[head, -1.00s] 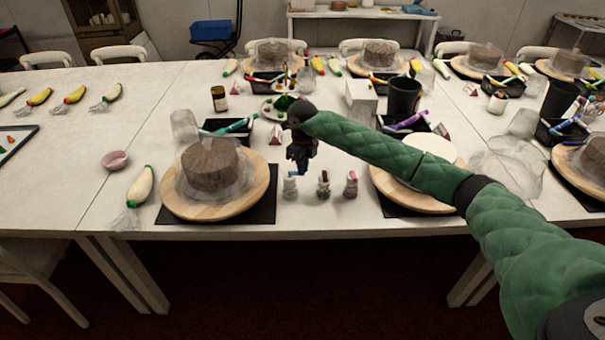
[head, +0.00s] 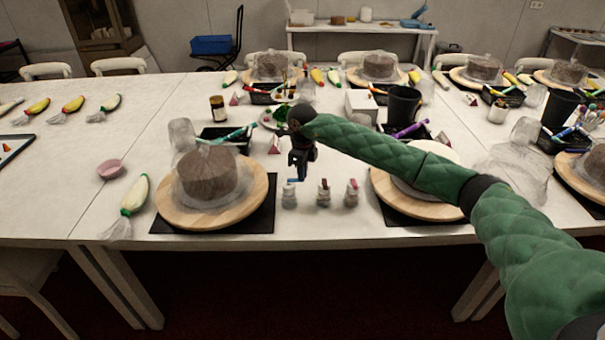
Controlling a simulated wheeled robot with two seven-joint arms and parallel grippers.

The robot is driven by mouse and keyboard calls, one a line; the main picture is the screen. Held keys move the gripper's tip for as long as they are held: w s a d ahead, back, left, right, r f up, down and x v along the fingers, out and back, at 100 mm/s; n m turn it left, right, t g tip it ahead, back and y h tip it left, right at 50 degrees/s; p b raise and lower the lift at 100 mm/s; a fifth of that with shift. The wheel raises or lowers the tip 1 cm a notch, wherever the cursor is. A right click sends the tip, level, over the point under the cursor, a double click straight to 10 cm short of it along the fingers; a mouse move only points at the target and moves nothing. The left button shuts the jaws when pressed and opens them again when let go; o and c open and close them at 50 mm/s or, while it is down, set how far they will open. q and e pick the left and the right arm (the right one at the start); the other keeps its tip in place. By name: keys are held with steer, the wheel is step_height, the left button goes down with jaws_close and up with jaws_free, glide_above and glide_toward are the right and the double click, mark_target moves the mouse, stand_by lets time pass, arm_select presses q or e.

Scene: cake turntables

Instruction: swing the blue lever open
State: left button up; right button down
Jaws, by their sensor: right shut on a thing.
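My right gripper (head: 298,174) hangs fingers-down over the middle front of the table, at the end of my green-sleeved right arm. It is shut on the blue lever (head: 293,180), of which only a little blue shows at the fingertips, just above the leftmost small white bottle (head: 289,197). The fingers hide most of the lever, so I cannot tell how far it is swung. Two similar bottles stand to its right, one with a dark red top (head: 323,195) and one with a pink top (head: 351,193). My left gripper is not in view.
A brown cake (head: 208,173) under a clear cover stands on a wooden turntable (head: 170,208) left of the bottles. Another turntable (head: 385,193) lies to the right, partly under my arm. A black cup (head: 404,104) and white box (head: 361,107) stand behind. The front edge is near.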

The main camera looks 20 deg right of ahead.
steer(key=c, duration=1.5)
jaws_free()
steer(key=shift+r, duration=0.5)
step_height(320, 180, up, 4)
steer(key=shift+f+b, duration=0.1)
steer(key=shift+b, duration=0.7)
step_height(320, 180, up, 2)
steer(key=shift+r, duration=0.1)
steer(key=shift+r+b, duration=0.3)
steer(key=shift+r, duration=0.1)
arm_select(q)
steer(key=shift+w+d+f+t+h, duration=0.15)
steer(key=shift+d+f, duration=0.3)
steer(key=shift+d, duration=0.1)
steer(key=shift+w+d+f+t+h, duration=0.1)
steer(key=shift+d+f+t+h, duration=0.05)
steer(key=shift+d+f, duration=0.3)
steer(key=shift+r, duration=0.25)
